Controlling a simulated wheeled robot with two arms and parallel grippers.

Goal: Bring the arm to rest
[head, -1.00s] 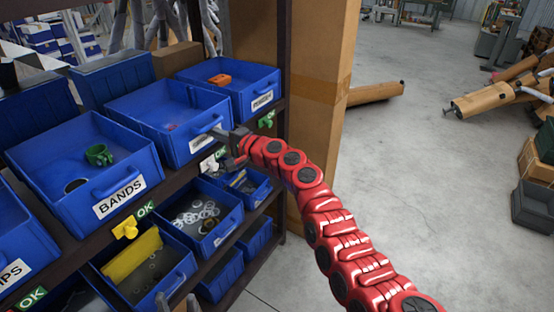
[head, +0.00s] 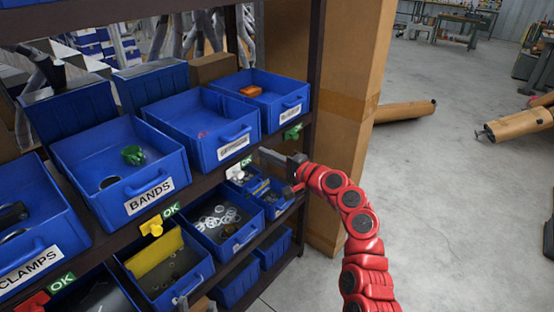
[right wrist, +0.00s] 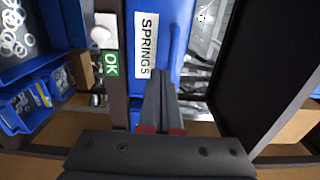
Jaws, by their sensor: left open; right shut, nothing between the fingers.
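My right gripper (head: 266,156), at the end of my red arm, is shut and empty. In the head view it hangs in front of the shelf, just right of the middle blue bin (head: 203,115) and its label. In the right wrist view its fingers (right wrist: 162,85) are together and point at a blue bin front labelled SPRINGS (right wrist: 147,45). I cannot tell whether they touch it. The tips of my left gripper (head: 191,303) show at the bottom edge of the head view, below the bins; they are apart, and most of that gripper is out of frame.
The rack holds blue bins in rows, including BANDS (head: 120,165) and CLAMPS (head: 36,228). Yellow (head: 151,227) and white (head: 235,173) knobs sit beside OK tags on the shelf edge. A tall cardboard box (head: 345,120) stands right of the rack. Open floor lies further right.

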